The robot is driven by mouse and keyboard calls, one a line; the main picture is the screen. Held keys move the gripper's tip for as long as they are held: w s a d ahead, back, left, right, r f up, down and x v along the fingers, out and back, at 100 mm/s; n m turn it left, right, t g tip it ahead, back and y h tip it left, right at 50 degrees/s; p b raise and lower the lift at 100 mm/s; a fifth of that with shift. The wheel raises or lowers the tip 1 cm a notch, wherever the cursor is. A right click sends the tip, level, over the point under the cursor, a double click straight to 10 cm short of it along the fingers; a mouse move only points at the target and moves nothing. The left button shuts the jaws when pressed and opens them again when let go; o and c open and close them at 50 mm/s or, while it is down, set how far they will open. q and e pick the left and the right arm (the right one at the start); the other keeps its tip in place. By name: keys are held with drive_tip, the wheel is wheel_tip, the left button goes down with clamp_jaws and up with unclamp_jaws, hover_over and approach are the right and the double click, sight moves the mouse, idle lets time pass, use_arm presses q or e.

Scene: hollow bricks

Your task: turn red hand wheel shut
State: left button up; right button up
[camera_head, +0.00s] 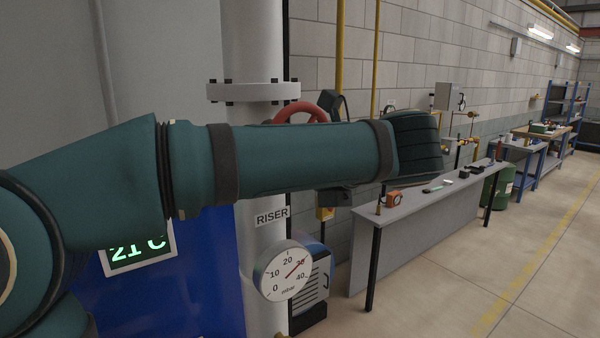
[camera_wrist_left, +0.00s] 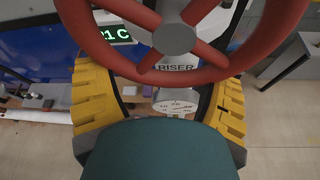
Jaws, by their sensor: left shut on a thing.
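The red hand wheel (camera_head: 300,110) shows in the head view only as an upper arc of rim, beside the riser pipe; my left forearm hides the rest. In the left wrist view the wheel (camera_wrist_left: 155,74) is close, with its spokes and grey hub in sight. My left gripper (camera_wrist_left: 160,88) has its yellow-padded fingers on both sides of the near rim. It is shut on the wheel, though the contact itself is not clearly seen. In the head view this gripper is mostly hidden behind my arm. My right gripper is in neither view.
The grey riser pipe (camera_head: 252,45) has a flange and a round mbar gauge (camera_head: 284,272) below my arm, its needle near 30. A green temperature display (camera_head: 138,250) is at left. A grey bench (camera_head: 415,222) with small items stands right. Open floor lies beyond.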

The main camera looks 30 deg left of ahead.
use_arm(q)
drive_tip(key=shift+s+a+r, duration=0.1)
drive_tip(key=shift+a+r, duration=0.1)
drive_tip(key=shift+r, duration=0.15)
drive_tip(key=o, duration=0.9)
drive_tip(key=shift+a+f, duration=0.15)
drive_tip(key=shift+w+v, duration=0.2)
drive_tip(key=shift+v, duration=3.5)
